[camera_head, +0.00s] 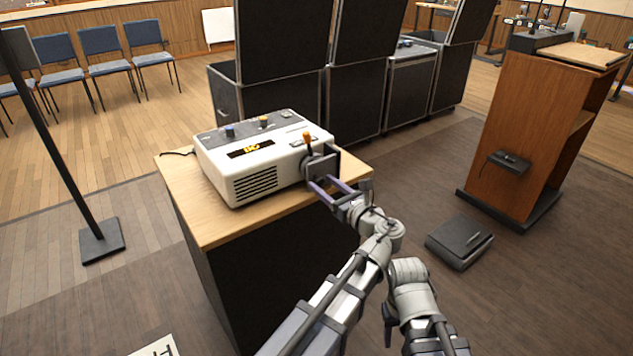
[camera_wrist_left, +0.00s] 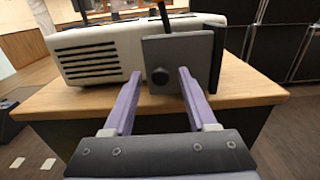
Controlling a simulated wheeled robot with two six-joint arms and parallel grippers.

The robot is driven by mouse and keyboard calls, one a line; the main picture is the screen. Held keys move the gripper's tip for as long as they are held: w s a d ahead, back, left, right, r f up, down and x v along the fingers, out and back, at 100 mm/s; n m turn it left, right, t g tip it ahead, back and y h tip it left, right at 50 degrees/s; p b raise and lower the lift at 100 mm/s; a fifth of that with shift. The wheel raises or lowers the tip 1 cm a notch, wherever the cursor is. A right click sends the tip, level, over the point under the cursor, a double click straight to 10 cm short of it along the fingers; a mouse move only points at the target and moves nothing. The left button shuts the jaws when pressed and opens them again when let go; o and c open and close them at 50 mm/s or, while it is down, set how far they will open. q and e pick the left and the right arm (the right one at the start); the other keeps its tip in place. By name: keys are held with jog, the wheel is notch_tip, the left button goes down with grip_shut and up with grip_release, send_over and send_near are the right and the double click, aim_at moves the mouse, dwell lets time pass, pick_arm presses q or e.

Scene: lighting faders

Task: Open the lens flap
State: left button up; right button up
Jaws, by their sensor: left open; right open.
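A white projector-like box (camera_head: 262,165) with a dark top panel sits on a wooden-topped stand (camera_head: 215,225). At its right end is a grey square lens flap (camera_head: 322,166), which stands upright as a plate in front of a dark housing. In the left wrist view the flap (camera_wrist_left: 185,62) carries a round dark knob (camera_wrist_left: 160,76). My left gripper (camera_head: 320,188) is open with purple fingers pointing at the flap. My right gripper (camera_head: 388,325) hangs low, partly hidden, away from the box.
An orange-tipped lever (camera_head: 307,138) rises beside the flap. A blue knob (camera_head: 230,131) and a yellow knob (camera_head: 264,121) are on top. Black cases (camera_head: 357,100) stand close behind. A wooden lectern (camera_head: 535,135) and a flat dark box (camera_head: 459,242) are at the right.

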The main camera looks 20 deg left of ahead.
pick_arm(q)
jog(key=shift+d, duration=0.1)
grip_shut()
dwell(0.3)
dwell(1.0)
